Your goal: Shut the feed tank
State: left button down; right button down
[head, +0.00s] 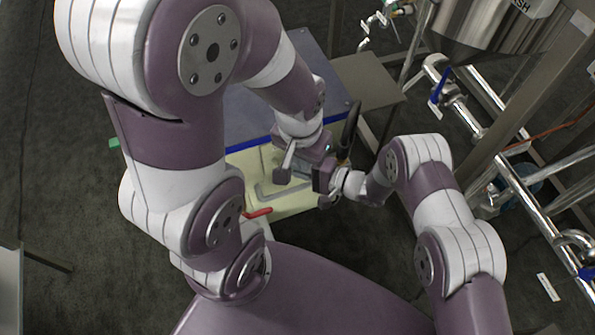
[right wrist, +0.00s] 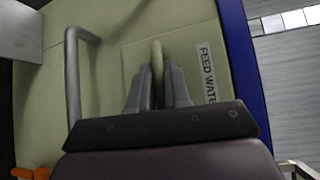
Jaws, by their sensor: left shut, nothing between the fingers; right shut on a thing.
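The feed tank (head: 240,165) is a cream box in the middle of the head view, partly hidden by my arms. In the right wrist view its top (right wrist: 100,95) carries a label reading "FEED WATE" (right wrist: 206,75), cut off by the gripper. My right gripper (right wrist: 158,75) is shut on this grip. In the head view, my left gripper (head: 284,172) is shut and empty over the tank, close to my right gripper (head: 308,174). Whether the panel sits flush is unclear.
A bent grey bar (right wrist: 73,80) stands on the tank top beside the panel. A red handle (head: 257,212) sticks out at the tank's near side. Steel pipes (head: 530,200) and a metal vessel (head: 490,25) fill the right.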

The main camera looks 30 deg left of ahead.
jog(key=c, duration=1.2)
grip_release()
jog(key=shift+w+a, duration=0.1)
jog(key=shift+w, duration=0.05)
jog(key=w+d+r+p, duration=0.1)
jog(key=d+p, duration=0.2)
jog(key=d, duration=0.9)
jog(key=shift+d+r, duration=0.25)
jog(key=shift+r, duration=0.1)
